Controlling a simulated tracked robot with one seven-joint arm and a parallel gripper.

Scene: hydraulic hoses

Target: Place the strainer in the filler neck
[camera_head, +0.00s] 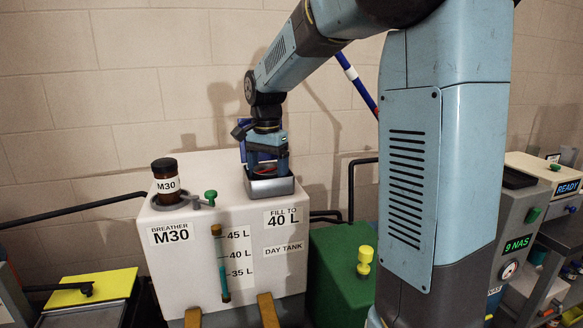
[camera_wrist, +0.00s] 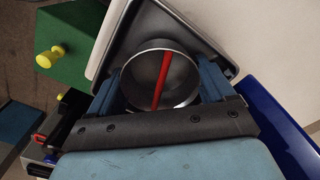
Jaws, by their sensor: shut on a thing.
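The strainer is a round metal cup with a red bar across its mouth (camera_wrist: 163,78), shown in the wrist view. A small part of it (camera_head: 263,168) shows in the head view. My gripper (camera_head: 267,163) points down over the tank's right top and is shut on the strainer, one finger on each side in the wrist view (camera_wrist: 161,88). The strainer is over or inside a square grey metal tray (camera_head: 270,187), whose rim also shows in the wrist view (camera_wrist: 222,58). The filler neck itself is hidden; I cannot tell whether the strainer's lower end is in it.
The white day tank (camera_head: 190,245) carries a dark breather jar (camera_head: 166,177) and a green knob (camera_head: 210,195) left of the tray. A green box (camera_head: 335,265) with a yellow knob (camera_head: 365,257) stands lower right. A blue bar (camera_wrist: 285,125) shows in the wrist view.

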